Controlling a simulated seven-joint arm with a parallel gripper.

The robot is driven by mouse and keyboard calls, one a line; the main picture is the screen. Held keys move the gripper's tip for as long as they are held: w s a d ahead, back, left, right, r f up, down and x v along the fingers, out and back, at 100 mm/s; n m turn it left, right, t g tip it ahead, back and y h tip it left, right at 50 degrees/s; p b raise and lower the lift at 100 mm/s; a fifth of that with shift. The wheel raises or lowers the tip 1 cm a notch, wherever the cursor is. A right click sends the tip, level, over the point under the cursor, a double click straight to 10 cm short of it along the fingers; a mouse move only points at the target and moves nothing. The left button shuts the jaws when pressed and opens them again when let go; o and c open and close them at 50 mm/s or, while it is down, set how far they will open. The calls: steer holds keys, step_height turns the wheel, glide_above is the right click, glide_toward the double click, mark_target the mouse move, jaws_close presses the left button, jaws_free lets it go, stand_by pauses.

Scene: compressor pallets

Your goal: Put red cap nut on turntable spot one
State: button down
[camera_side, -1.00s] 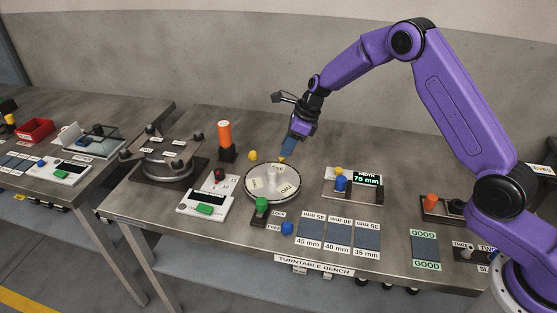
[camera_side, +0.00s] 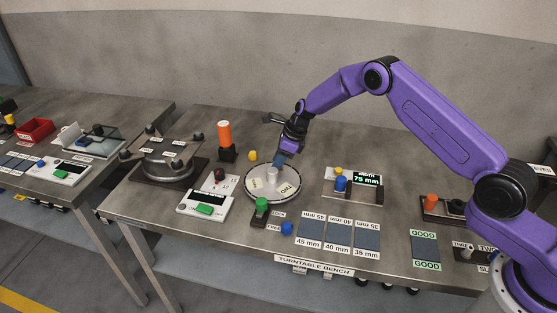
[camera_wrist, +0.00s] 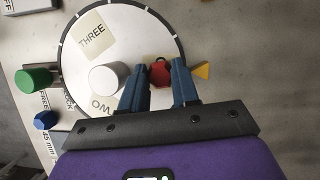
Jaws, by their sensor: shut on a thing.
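My gripper (camera_side: 277,162) is over the far side of the round white turntable (camera_side: 250,193), pointing down. In the wrist view, my gripper (camera_wrist: 160,67) is shut on the red cap nut (camera_wrist: 160,74), which sits between the two blue fingers. The nut is over the turntable (camera_wrist: 135,28) near its rim, beside the white centre hub (camera_wrist: 108,78) and close to a yellow pointer (camera_wrist: 201,71). Labels THREE and TWO show on the disc; the spot under the nut is hidden. I cannot tell whether the nut touches the disc. The fingers hide it in the side view.
A green-knobbed lock lever (camera_side: 261,205) and a blue nut (camera_side: 287,228) stand in front of the turntable. A width gauge (camera_side: 345,190) is to the right, a button box (camera_side: 205,205) to the left.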

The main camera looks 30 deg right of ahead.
steer(key=shift+f, duration=0.15)
steer(key=c, duration=1.1)
jaws_free()
steer(key=v, duration=1.2)
